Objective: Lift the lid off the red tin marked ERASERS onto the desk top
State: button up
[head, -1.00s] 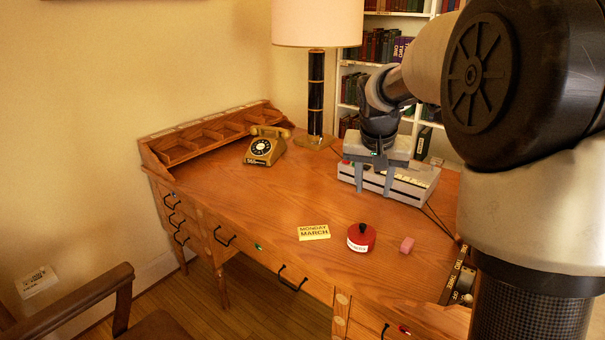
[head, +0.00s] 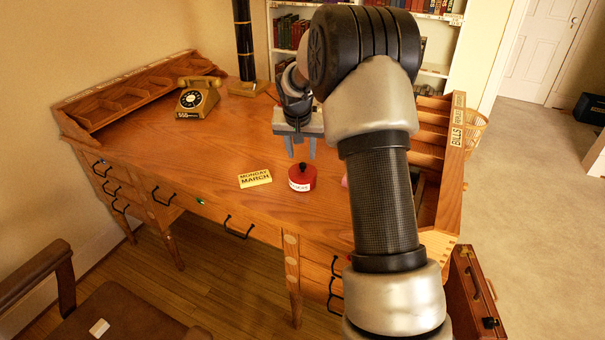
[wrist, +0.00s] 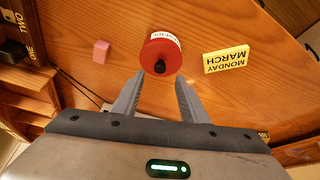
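The red tin (head: 302,179) stands on the desk top (head: 220,140) with its lid on. A black knob (head: 302,166) is on top of the lid, and a white label is on the tin's side. My gripper (head: 301,152) is above and just behind the tin, fingers pointing down, apart from it. In the wrist view the red tin (wrist: 161,53) lies just beyond the two fingertips (wrist: 160,80). The fingers are spread with nothing between them. The seam between lid and tin is too small to make out.
A yellow MONDAY MARCH block (head: 255,178) lies left of the tin. A pink block (wrist: 101,51) lies on its other side, mostly hidden by my arm in the head view. A telephone (head: 197,98) and a lamp stand (head: 245,60) are at the back left.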

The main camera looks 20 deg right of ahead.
aim_at(302, 164)
jog(key=shift+b+x, duration=0.45)
jog(key=shift+x, duration=2.35)
jog(key=shift+c, duration=0.5)
jog(key=shift+r, duration=0.1)
grip_shut()
